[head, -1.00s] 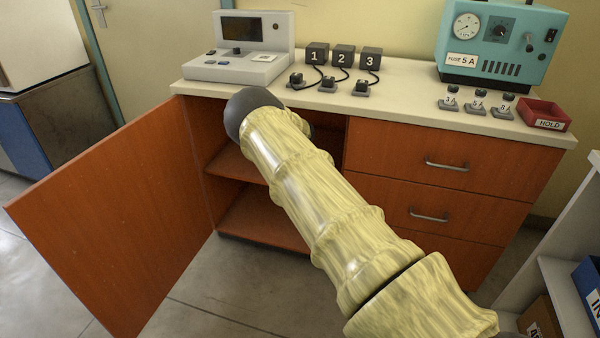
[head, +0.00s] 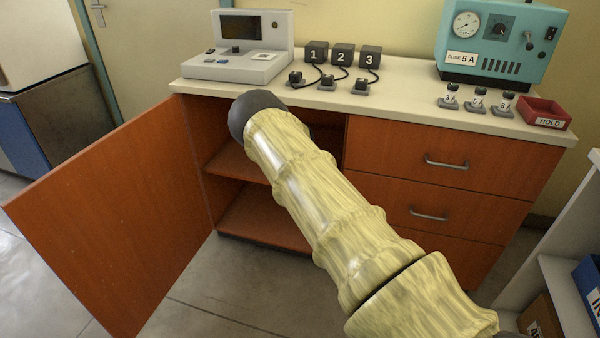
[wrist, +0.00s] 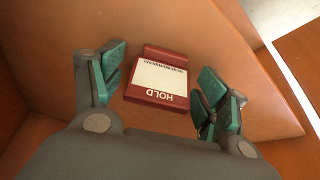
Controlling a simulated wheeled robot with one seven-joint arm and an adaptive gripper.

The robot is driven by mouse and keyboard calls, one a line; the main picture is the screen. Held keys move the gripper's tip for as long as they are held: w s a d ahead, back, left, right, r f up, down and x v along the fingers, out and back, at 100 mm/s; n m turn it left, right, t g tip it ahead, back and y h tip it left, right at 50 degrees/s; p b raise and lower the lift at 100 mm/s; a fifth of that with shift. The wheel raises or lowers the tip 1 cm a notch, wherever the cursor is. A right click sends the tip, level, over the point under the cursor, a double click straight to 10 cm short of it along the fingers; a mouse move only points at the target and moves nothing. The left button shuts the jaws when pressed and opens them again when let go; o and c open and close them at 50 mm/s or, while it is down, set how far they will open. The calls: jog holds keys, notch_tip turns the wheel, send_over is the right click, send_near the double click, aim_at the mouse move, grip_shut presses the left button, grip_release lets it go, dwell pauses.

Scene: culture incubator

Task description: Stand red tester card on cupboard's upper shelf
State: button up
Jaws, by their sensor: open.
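My gripper (wrist: 162,78) is open, with a green-padded finger on each side of the card and a visible gap to each. I cannot tell for sure whether the card stands or lies. In the head view the cupboard (head: 110,215) has its door swung open to the left. Its upper shelf (head: 232,162) is partly hidden by my arm. My gripper and the card are hidden there.
The counter above carries a grey instrument (head: 238,60), numbered black blocks (head: 343,56), a teal fuse box (head: 500,45) and a red HOLD tray (head: 545,113). Drawers (head: 440,160) are right of the cupboard opening. A white shelf unit (head: 560,235) stands at far right.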

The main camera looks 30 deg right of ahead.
jog(key=shift+s+a+r, duration=0.1)
jog(key=shift+s+r, duration=0.05)
jog(key=shift+r, duration=0.4)
jog(key=p+v, duration=0.1)
jog(key=v, duration=0.3)
jog(key=shift+r, duration=0.3)
jog(key=s+a+p, duration=0.2)
jog(key=s+a, duration=0.3)
jog(key=s, duration=0.6)
jog(key=s+a+f+n+y, duration=0.1)
jog(key=s+a+f, duration=0.5)
jog(key=s, duration=0.3)
jog(key=s+a+f+g+y, duration=0.1)
jog(key=s+a+f, duration=0.45)
jog(key=s, duration=0.25)
jog(key=s+a+f+n+y, duration=0.1)
jog(key=s+a+f, duration=0.55)
jog(key=s, duration=0.25)
jog(key=s+a+n+g, duration=0.1)
jog(key=s+a, duration=0.2)
jog(key=s, duration=0.5)
jog(key=s+a+n+g, duration=0.1)
jog(key=s+a, duration=0.3)
jog(key=s, duration=0.5)
jog(key=s+a+r+n+g+h, duration=0.1)
jog(key=s+a, duration=0.2)
jog(key=s, duration=0.5)
jog(key=shift+s+a, duration=0.2)
jog(key=shift+a, duration=0.15)
jog(key=shift+r, duration=0.2)
